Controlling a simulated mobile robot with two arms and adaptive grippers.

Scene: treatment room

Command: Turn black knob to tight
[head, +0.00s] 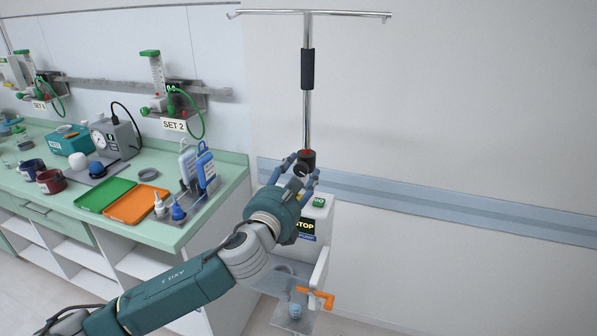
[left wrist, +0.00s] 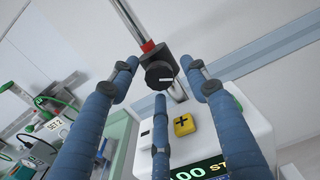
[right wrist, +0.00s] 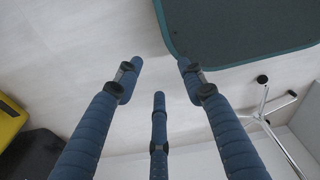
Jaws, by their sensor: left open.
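The black knob (left wrist: 159,75) is on the chrome IV pole, with a red part and a white mark on it. In the head view the knob (head: 306,161) shows at the pole just beyond my left gripper (head: 303,172). In the left wrist view my left gripper (left wrist: 160,85) is open, with its blue fingers spread around the knob's sides and below it. I cannot tell whether any finger touches it. My right gripper (right wrist: 158,85) shows only in its own wrist view, with its fingers apart and nothing between them.
Below the knob is a white pump (head: 318,212) with a yellow button (left wrist: 184,125) and a display. An orange clamp (head: 316,298) is lower on the stand. A green counter (head: 225,185) with trays and bottles stands to the left. The wall to the right is clear.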

